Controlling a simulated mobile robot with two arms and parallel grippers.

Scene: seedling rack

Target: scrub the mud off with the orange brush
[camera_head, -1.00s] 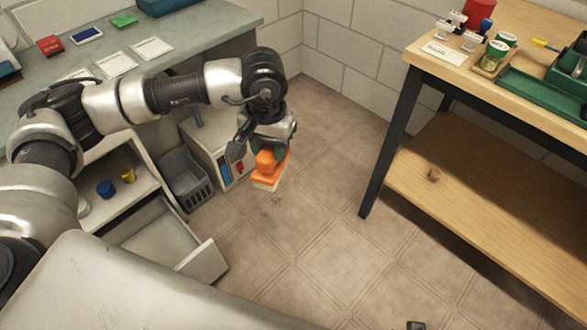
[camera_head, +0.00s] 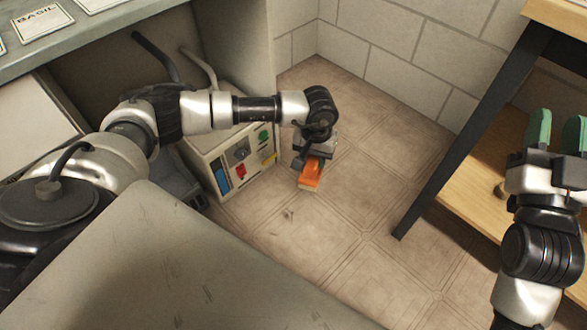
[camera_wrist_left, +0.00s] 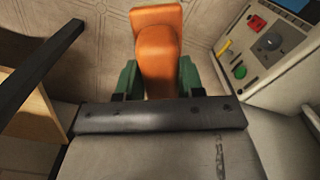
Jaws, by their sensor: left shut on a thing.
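My left gripper (camera_head: 314,150) is shut on the orange brush (camera_head: 312,175) and holds it out over the tiled floor. In the left wrist view the brush (camera_wrist_left: 158,50) sits between the green finger pads, and its bristles are hidden. A small dark mark (camera_head: 288,213) shows on the floor, below and left of the brush in the picture. I cannot tell whether it is mud. My right gripper (camera_head: 556,135) is open and empty in front of the wooden bench, its green fingers pointing up in the picture.
A pale box with coloured parts on its panel (camera_head: 240,160) stands left of the brush; it also shows in the left wrist view (camera_wrist_left: 270,45). The bench's dark leg (camera_head: 475,130) and wooden lower shelf (camera_head: 470,185) are on the right. The floor between is mostly clear.

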